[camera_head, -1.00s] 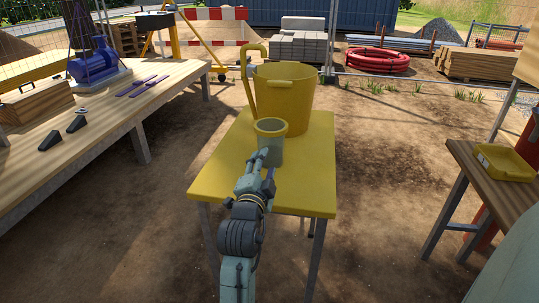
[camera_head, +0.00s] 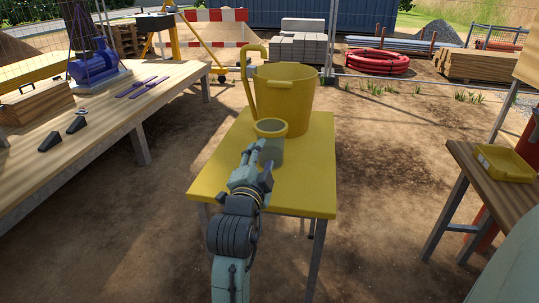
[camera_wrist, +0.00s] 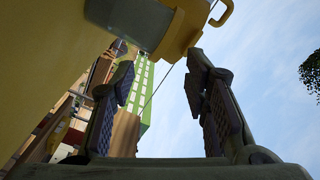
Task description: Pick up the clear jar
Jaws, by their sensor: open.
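The clear jar (camera_head: 271,150) has a yellow rim and stands upright on the yellow table (camera_head: 302,192), in front of the yellow bucket. In the wrist view the see-through jar (camera_wrist: 135,17) is at the top edge, partly cut off, beyond the fingertips. My gripper (camera_head: 257,162) is on the near side of the jar, and its fingers overlap the jar's lower left in the head view. In the wrist view my gripper (camera_wrist: 160,75) is open, with nothing between its two fingers. The jar's lower part is partly hidden by my gripper.
The large yellow bucket (camera_head: 287,100) stands close behind the jar, with a curved yellow handle-like piece (camera_head: 249,80) at its left. The right part of the yellow table is clear. A wooden workbench (camera_head: 110,108) stands left; a table with a yellow tray (camera_head: 505,163) stands right.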

